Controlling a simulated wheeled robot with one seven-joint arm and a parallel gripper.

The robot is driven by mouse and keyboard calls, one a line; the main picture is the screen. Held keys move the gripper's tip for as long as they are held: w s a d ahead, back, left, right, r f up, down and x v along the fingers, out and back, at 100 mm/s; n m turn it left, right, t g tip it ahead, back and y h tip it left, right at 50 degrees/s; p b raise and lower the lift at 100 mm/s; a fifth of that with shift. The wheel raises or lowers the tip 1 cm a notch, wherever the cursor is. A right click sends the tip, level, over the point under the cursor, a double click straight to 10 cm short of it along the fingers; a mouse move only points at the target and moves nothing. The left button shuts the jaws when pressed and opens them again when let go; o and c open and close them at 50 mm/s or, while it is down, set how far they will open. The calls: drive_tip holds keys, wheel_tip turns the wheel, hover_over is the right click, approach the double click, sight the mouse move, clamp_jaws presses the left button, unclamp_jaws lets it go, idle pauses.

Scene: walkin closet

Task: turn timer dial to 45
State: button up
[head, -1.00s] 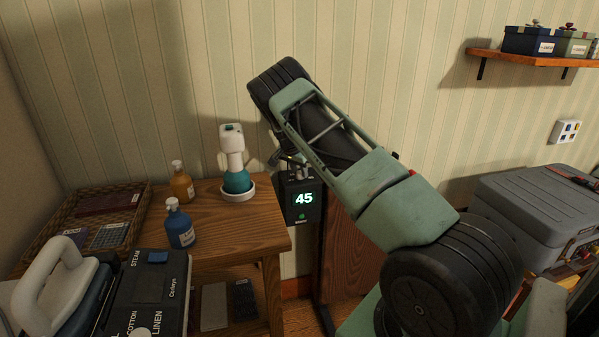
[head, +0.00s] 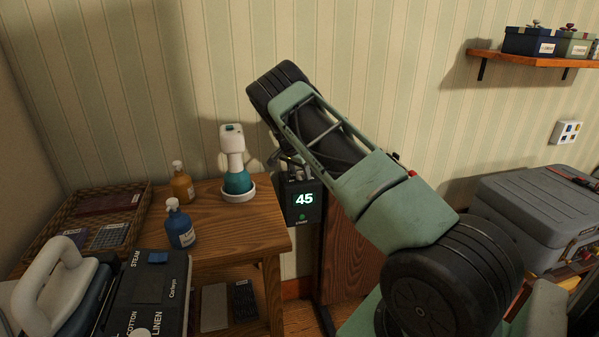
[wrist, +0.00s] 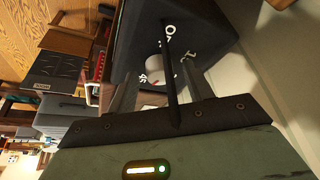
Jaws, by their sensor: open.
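The timer (head: 301,201) is a dark box beside the right end of the wooden table, and its lit display reads 45 above a green light. Its pale round dial (wrist: 155,66) shows in the wrist view on the dark face, with white numbers around it and a small red mark near its lower edge. My gripper (wrist: 160,84) is open, with one finger to each side of the dial in the picture. Whether either finger touches the dial I cannot tell. In the head view my arm hides much of the gripper, and the dial is not clearly visible.
The wooden table (head: 235,236) carries a white-and-teal spray bottle (head: 236,163), an amber bottle (head: 182,182), a blue bottle (head: 179,225) and a wicker tray (head: 60,213). An iron (head: 60,285) is in front at left. A grey chest (head: 540,212) stands at right.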

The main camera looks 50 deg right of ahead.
sight(300, 173)
drive_tip(key=v, duration=0.4)
drive_tip(key=shift+a+r+b, duration=0.15)
drive_tip(key=shift+r+b, duration=0.15)
drive_tip(key=shift+b, duration=0.05)
drive_tip(key=a, duration=0.4)
drive_tip(key=a+b, duration=0.1)
drive_tip(key=a, duration=0.3)
drive_tip(key=s+a, duration=0.1)
drive_tip(key=a, duration=0.3)
drive_tip(key=shift+s+r, duration=0.15)
drive_tip(key=shift+a, duration=0.1)
